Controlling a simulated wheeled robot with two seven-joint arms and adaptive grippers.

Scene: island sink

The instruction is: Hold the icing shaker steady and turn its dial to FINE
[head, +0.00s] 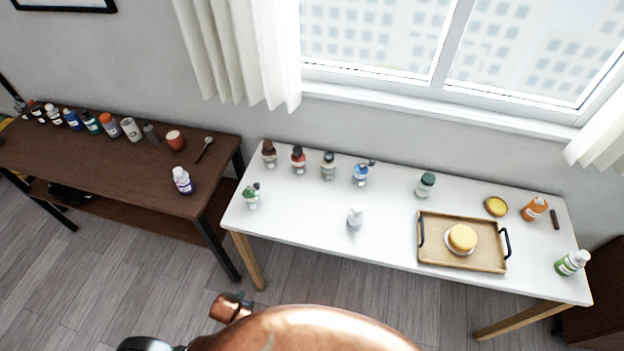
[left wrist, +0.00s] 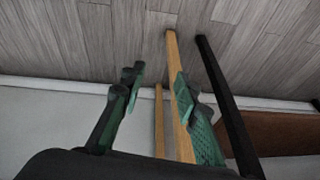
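A small white shaker-like object (head: 355,218) stands near the front middle of the white table; I take it for the icing shaker, but it is too small to read a dial or markings. No gripper is near it in the head view. My left gripper (left wrist: 158,76) shows in the left wrist view with its two green fingers apart and nothing between them. It faces table legs (left wrist: 172,90) and the wooden floor, away from the tabletop. My right gripper is not in view.
The white table (head: 300,222) bears several bottles along its back and a wooden tray (head: 432,256) with a yellow cake (head: 462,237). A green-labelled bottle (head: 572,262) stands at the right. A dark table (head: 120,170) with several bottles stands left. Space around the white object is clear.

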